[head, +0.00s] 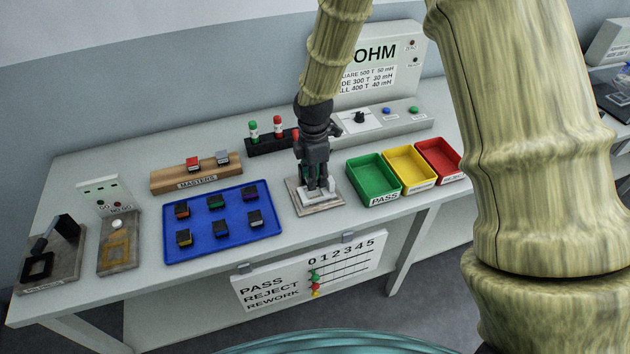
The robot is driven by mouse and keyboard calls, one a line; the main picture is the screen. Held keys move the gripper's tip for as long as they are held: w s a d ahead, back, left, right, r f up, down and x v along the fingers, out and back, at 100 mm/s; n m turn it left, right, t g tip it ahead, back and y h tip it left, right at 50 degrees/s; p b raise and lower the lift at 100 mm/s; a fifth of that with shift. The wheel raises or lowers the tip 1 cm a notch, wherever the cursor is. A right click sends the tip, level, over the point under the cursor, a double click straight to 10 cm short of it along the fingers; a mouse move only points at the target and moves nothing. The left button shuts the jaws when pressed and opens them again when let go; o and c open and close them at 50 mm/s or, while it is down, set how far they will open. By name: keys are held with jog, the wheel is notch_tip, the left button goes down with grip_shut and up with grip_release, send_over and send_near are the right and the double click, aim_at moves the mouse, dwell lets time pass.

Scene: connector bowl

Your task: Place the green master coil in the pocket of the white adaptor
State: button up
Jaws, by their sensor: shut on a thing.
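My gripper (317,184) points down over the white adaptor (326,197), which sits on a grey-brown base plate on the table. It is shut on the green master coil, which is mostly hidden by the fingers; only a hint of dark green shows between them. The fingertips are right at the adaptor. I cannot tell whether the coil is in the pocket or just above it, as the pocket is hidden.
The wooden masters rack (172,182) holds a red and a grey coil. A blue tray (226,241) with several coils is left of the adaptor. Green (373,179), yellow (409,168) and red (438,159) bins stand close on the right. A meter box (405,128) is behind.

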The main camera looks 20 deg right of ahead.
jog(key=shift+f+p, duration=0.8)
jog(key=shift+f, duration=0.95)
jog(key=shift+f, duration=0.2)
jog(key=o, duration=1.1)
jog(key=shift+a+r+b, duration=0.1)
jog(key=shift+r+b, duration=1.75)
jog(key=shift+r, duration=4.35)
